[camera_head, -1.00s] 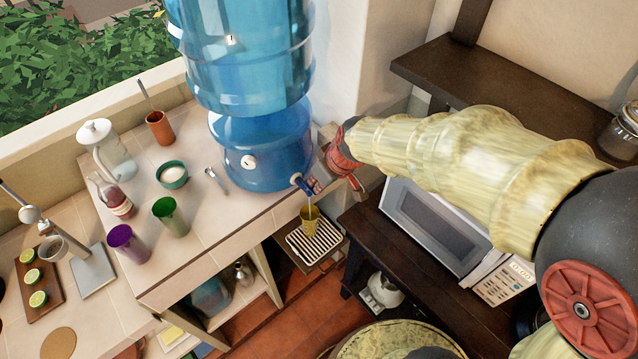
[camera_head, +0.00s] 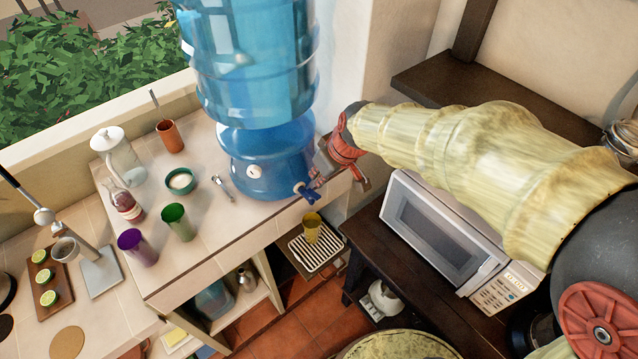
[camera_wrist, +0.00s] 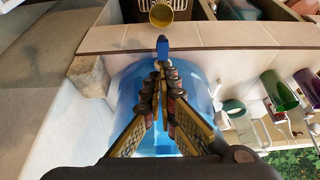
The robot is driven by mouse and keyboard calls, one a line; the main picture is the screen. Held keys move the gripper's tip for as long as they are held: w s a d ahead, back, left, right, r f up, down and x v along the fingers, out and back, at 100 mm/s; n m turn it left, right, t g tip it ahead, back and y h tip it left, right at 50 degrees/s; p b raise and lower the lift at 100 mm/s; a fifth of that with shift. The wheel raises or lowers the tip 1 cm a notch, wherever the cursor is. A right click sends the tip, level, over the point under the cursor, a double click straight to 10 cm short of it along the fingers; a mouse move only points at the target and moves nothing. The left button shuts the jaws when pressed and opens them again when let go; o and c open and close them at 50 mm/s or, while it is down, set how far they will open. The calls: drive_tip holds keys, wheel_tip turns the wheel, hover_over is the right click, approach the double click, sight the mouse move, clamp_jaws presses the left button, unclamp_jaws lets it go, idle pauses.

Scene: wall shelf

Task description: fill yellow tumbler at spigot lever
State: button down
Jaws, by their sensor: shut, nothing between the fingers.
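The yellow tumbler (camera_head: 312,229) stands upright on the slatted drip tray (camera_head: 334,251), below the blue spigot lever (camera_head: 306,194) of the water dispenser (camera_head: 262,160). In the wrist view the tumbler (camera_wrist: 161,14) is seen from above at the top; I cannot tell its water level. No stream shows between spigot and tumbler now. My gripper (camera_head: 318,181) is shut and empty, close by the spigot. In the wrist view its fingertips (camera_wrist: 162,66) meet just short of the lever (camera_wrist: 162,46); whether they touch it is unclear.
Purple (camera_head: 137,247) and green (camera_head: 178,222) tumblers, a teal bowl (camera_head: 182,181), a bottle (camera_head: 127,202) and a glass pitcher (camera_head: 119,160) stand left on the counter. A microwave (camera_head: 440,235) is at right, under a dark wall shelf (camera_head: 465,85).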

drive_tip(key=v, duration=0.7)
drive_tip(key=shift+r, duration=0.3)
drive_tip(key=shift+s+d, duration=0.1)
drive_tip(key=shift+s, duration=0.05)
idle(0.7)
drive_tip(key=s+d+f+m+h+b, duration=0.1)
drive_tip(key=s+d+f+m+b, duration=0.1)
drive_tip(key=s, duration=0.4)
drive_tip(key=s+d+f+m+t+h+b, duration=0.1)
drive_tip(key=s+d+f+m+b, duration=0.1)
drive_tip(key=s+d+b, duration=0.2)
drive_tip(key=s+d+f+m+b, duration=0.2)
drive_tip(key=s+d, duration=0.3)
drive_tip(key=s, duration=0.3)
drive_tip(key=shift+s+d+m+h+b, duration=0.35)
drive_tip(key=shift+s+m+h+b, duration=0.05)
drive_tip(key=shift+b, duration=0.45)
drive_tip(key=c, duration=2.5)
unclamp_jaws()
drive_tip(key=shift+r, duration=0.1)
drive_tip(key=shift+c, duration=0.2)
